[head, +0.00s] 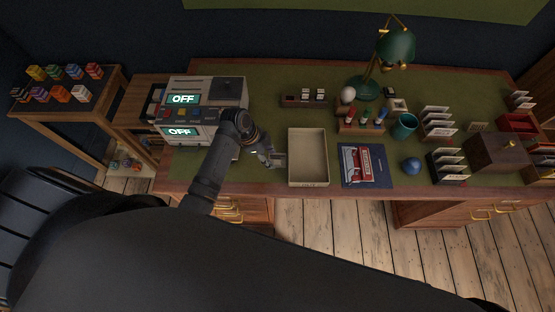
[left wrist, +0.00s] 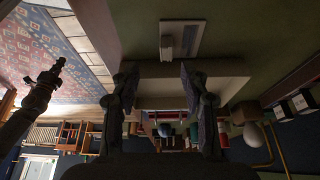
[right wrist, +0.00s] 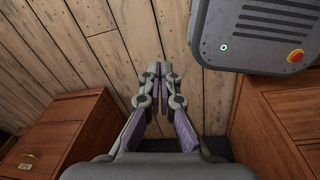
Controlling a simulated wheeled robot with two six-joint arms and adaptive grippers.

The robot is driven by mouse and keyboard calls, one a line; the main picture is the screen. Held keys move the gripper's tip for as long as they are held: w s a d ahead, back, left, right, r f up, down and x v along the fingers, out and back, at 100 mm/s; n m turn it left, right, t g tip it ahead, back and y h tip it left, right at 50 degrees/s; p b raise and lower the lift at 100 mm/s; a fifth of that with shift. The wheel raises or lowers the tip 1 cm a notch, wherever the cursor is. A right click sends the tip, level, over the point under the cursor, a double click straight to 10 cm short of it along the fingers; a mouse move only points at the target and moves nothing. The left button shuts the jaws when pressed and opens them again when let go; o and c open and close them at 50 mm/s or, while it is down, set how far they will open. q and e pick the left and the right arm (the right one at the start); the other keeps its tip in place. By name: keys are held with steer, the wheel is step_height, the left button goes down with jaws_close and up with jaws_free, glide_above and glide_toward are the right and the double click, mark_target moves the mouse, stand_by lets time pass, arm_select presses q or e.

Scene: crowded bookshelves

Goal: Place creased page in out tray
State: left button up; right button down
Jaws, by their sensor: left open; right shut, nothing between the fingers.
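The shallow beige tray (head: 292,150) stands on the green desk top, looks empty, and has a small unreadable mark on its front edge. My left gripper (head: 272,158) is open just left of the tray. A small pale piece (head: 280,160) lies between its fingertips and the tray wall; I cannot tell what it is. In the left wrist view my open left fingers (left wrist: 158,82) flank a pale box-like edge, with a light rectangular plate (left wrist: 195,28) beyond. My right gripper (right wrist: 159,72) is shut and empty above the floor, outside the head view. I cannot make out a creased page.
A machine with two OFF displays (head: 207,92) stands left of the tray. A dark blue booklet with a red picture (head: 380,178) lies to its right, near a blue ball (head: 410,166). A stamp rack (head: 360,128), teal cup (head: 404,126) and green lamp (head: 397,45) stand behind.

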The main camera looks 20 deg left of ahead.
mark_target(276, 162)
arm_select(q)
steer(key=shift+w+d+f, duration=0.15)
steer(key=shift+f, duration=0.2)
steer(key=shift+w+f, duration=0.15)
steer(key=shift+f, duration=0.2)
steer(key=x, duration=0.2)
steer(key=p+x, duration=0.1)
steer(key=shift+w+f, duration=0.25)
steer(key=shift+f, duration=0.1)
steer(key=shift+d+f, duration=0.1)
steer(key=shift+f, duration=0.25)
steer(key=c, duration=0.9)
arm_select(e)
steer(key=w, duration=0.1)
steer(key=w+r, duration=0.1)
steer(key=shift+w+a, duration=0.2)
steer(key=shift+w, duration=0.15)
steer(key=shift+r, duration=0.1)
